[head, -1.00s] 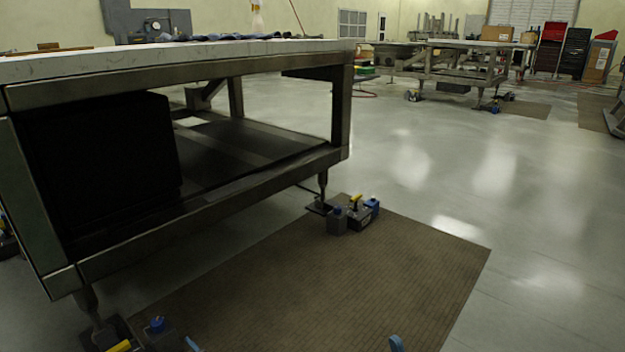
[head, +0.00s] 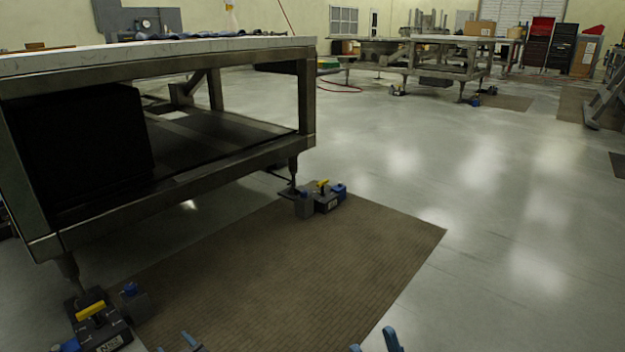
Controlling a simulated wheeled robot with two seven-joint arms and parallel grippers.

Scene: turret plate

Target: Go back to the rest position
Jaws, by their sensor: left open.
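My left gripper (head: 176,345) shows only as blue fingertips at the bottom edge of the head view, left of centre. Its tips are apart and nothing shows between them. My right gripper (head: 372,344) shows at the bottom edge, right of centre. The rest of both arms is outside the picture.
The bench stands at the left on metal legs, with a dark box (head: 85,145) underneath. Grey-and-blue devices with yellow handles sit by its near leg (head: 98,318) and far leg (head: 320,197). Open floor (head: 490,230) lies to the right. Another bench (head: 440,62) stands far back.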

